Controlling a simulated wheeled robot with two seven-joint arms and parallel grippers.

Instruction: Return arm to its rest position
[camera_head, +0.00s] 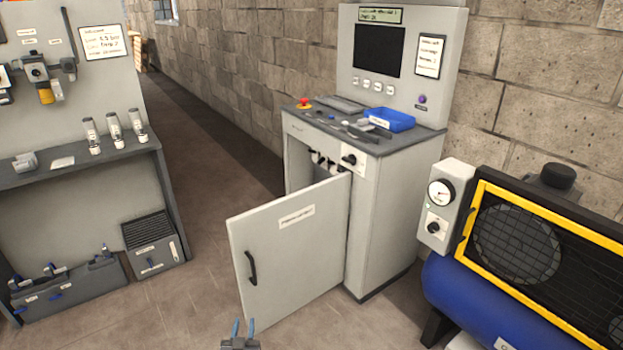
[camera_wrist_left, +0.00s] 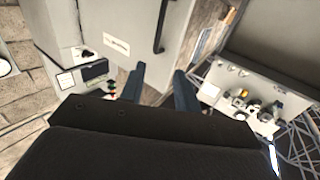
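My left gripper (camera_head: 243,328) shows at the bottom edge of the head view, in front of the open cabinet door. Its two blue fingertips stand apart with nothing between them. In the left wrist view the gripper (camera_wrist_left: 158,82) also shows its fingers spread and empty, with the cabinet door (camera_wrist_left: 130,30) and its dark handle (camera_wrist_left: 160,25) beyond. In the head view the grey door (camera_head: 290,255) stands swung open on the control cabinet (camera_head: 385,215), its black handle (camera_head: 251,267) facing me. The gripper appears apart from the handle. My right gripper is not in view.
A blue tray (camera_head: 389,119) and a red button (camera_head: 304,103) are on the cabinet top. A blue compressor (camera_head: 480,300) with a yellow-framed guard stands at the right. A grey workbench (camera_head: 75,165) with bottles and toolboxes stands at the left. Floor between bench and door is clear.

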